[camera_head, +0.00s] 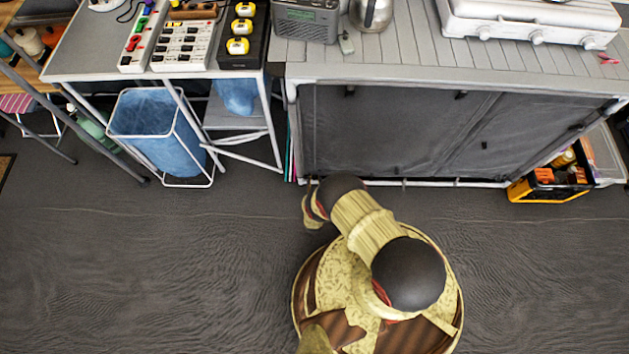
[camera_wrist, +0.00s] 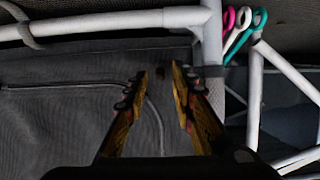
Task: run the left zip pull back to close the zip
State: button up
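The dark grey fabric front (camera_head: 400,135) of the cupboard hangs on a pale tube frame and also fills the left of the wrist view (camera_wrist: 60,110). A thin, light zip line (camera_wrist: 80,85) runs across it and bends down near my fingers. A small dark piece (camera_wrist: 160,73) shows between my fingertips; it may be the left zip pull, but it is too dark to tell. My gripper (camera_wrist: 163,76) has its two fingers apart, with a gap between the tips. In the head view my gripper (camera_head: 311,200) is low by the cupboard's left end.
A pale upright tube (camera_wrist: 211,50) stands just right of my fingers. Pink, white and teal loops (camera_wrist: 240,25) hang beyond it. A blue-lined bin (camera_head: 155,130) stands left, and a black and yellow crate (camera_head: 550,180) right. The floor (camera_head: 150,270) in front is clear.

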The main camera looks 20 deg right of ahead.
jog(key=shift+c, duration=1.2)
grip_shut()
